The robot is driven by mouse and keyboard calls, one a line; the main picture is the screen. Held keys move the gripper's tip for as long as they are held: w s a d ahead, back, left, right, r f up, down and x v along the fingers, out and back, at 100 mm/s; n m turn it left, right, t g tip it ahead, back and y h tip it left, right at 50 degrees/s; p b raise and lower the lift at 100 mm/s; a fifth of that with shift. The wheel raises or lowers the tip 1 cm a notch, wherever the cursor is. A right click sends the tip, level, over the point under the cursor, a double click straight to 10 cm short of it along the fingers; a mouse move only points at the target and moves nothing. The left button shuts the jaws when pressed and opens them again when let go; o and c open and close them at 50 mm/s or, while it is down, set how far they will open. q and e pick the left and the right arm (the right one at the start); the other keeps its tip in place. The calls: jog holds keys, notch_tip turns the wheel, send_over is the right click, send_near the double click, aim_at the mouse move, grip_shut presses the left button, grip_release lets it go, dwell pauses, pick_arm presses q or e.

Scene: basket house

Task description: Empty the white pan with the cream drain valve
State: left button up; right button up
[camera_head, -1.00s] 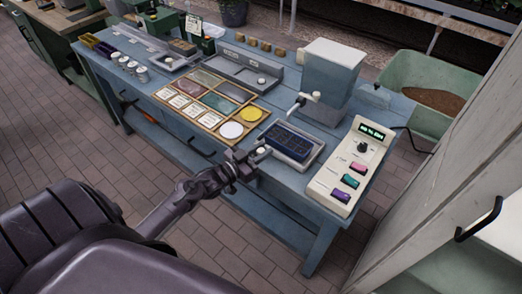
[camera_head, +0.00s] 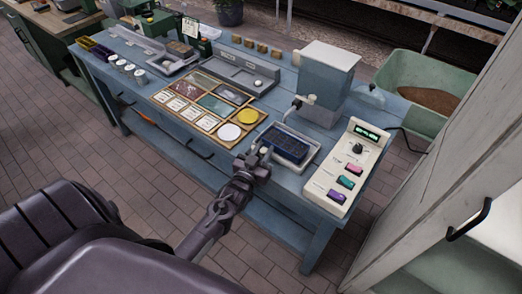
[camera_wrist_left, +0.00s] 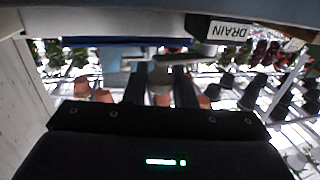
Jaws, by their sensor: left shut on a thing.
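The white pan (camera_head: 314,153) sits near the front edge of the blue bench, with a dark blue cell tray (camera_head: 290,144) in it. My left gripper (camera_head: 257,157) is at the pan's left front corner, where the cream drain valve is mostly hidden by the fingers. The left wrist view shows the two dark fingers (camera_wrist_left: 160,88) close around a small greyish piece, seemingly the valve handle. A DRAIN label (camera_wrist_left: 228,30) shows above them in that view. I cannot make out any water flow. My right gripper is not in view.
A grey-blue tank with a tap (camera_head: 325,75) stands behind the pan. A cream control box (camera_head: 348,165) with coloured buttons is close on the right. A wooden frame of cards and discs (camera_head: 205,105) lies to the left. A pale cabinet (camera_head: 440,150) stands at right.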

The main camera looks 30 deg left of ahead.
pick_arm(q)
jog(key=shift+w+d+n+g+y, duration=0.15)
jog(key=shift+w+n+y, duration=0.1)
jog(key=shift+n+y, duration=0.45)
jog(key=shift+w+a+n+g+y, duration=0.15)
jog(key=shift+n+y, duration=0.25)
jog(key=shift+y, duration=0.6)
jog(key=shift+w+d, duration=0.1)
jog(key=o, duration=0.9)
jog(key=b+v, duration=0.1)
jog(key=v, duration=0.6)
jog(key=shift+s+d+b, duration=0.15)
jog(key=shift+s+b, duration=0.2)
jog(key=shift+r, duration=0.1)
